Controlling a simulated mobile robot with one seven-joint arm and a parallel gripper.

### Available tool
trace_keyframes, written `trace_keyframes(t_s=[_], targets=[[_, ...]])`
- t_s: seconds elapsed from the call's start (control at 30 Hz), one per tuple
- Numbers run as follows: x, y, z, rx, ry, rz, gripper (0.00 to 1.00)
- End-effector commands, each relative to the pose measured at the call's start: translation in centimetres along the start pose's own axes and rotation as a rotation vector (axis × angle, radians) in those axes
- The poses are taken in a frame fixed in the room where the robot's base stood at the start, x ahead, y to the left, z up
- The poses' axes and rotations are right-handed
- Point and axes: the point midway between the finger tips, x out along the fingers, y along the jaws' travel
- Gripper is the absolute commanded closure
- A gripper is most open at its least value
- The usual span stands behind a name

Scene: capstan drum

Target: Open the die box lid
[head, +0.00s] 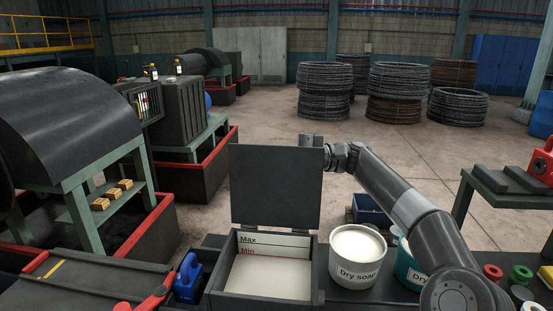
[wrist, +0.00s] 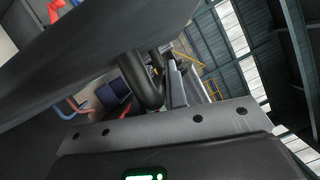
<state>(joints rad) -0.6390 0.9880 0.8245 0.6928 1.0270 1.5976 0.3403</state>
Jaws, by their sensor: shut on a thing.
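The die box (head: 215,285) stands at the bottom middle of the head view. Its dark grey lid (head: 275,187) stands upright at the back edge, so the box is open. Inside are pale powder and a white plate marked Max and Min. My gripper (head: 312,140) is at the lid's upper right edge, largely hidden behind it. In the wrist view a dark curved handle (wrist: 150,85) runs between the lid (wrist: 110,45) and my gripper. My gripper is shut on this handle; the fingertips are hard to make out.
A white tub of dry soap (head: 357,272) and a teal tub (head: 408,272) stand right of the box, below my arm. A blue object (head: 188,278) and a red lever (head: 152,302) lie to the left. Large machines fill the left side; open floor lies behind.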

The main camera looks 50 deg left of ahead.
Motion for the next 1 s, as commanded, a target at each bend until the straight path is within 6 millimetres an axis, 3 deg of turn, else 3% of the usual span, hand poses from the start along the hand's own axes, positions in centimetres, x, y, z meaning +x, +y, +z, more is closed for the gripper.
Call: trace_keyframes(t_s=[0.2, 0.5, 0.53, 0.77, 1.0], targets=[[-0.62, 0.33, -1.41, 0.079, 0.001, -0.031, 1.0], [-0.64, 0.36, -1.46, 0.085, 0.001, -0.032, 1.0], [-0.64, 0.36, -1.45, 0.085, 0.001, -0.032, 0.85], [-0.61, 0.26, -1.4, 0.083, 0.001, -0.033, 0.66], [-0.65, 0.21, -1.38, 0.082, 0.001, -0.033, 0.66]])
